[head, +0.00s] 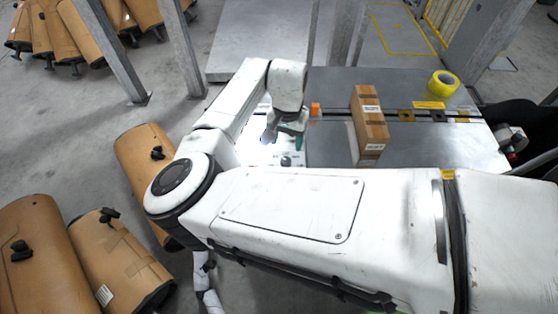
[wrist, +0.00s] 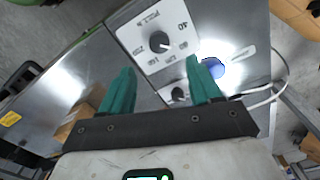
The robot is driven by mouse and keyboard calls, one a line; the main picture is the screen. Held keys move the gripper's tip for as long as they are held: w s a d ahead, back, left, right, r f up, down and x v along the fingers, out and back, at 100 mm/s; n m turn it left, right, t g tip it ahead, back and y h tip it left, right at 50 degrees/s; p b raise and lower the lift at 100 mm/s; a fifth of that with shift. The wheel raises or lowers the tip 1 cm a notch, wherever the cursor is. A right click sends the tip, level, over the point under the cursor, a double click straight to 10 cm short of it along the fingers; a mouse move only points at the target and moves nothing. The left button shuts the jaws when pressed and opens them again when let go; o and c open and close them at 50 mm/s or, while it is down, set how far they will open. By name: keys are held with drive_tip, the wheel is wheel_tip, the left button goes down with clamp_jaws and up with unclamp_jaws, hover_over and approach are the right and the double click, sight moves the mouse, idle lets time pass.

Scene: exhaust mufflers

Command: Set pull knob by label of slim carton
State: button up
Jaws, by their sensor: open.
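The pull knob (wrist: 160,42) is a round black knob on a white panel (wrist: 130,30). "PULL" and numbers are printed around it, and I cannot read its setting surely. My gripper (wrist: 160,64) has two teal fingers, open and empty, pointing toward the panel on either side of the knob's line; I see no contact. In the head view my gripper (head: 284,140) is over the panel. The slim carton (head: 368,125) stands on the grey table to the right, with white labels too small to read.
A second dark knob (wrist: 178,95) and a blue button (wrist: 212,68) share the panel area. On the table are an orange block (head: 315,109) and a yellow tape roll (head: 443,83). Brown mufflers (head: 110,260) lie on the floor at left.

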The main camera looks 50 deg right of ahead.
sight(286, 159)
wheel_tip(286, 159, down, 10)
drive_tip(key=shift+r, duration=0.25)
drive_tip(key=shift+c, duration=0.4)
drive_tip(key=c, duration=1)
drive_tip(key=shift+o, duration=0.2)
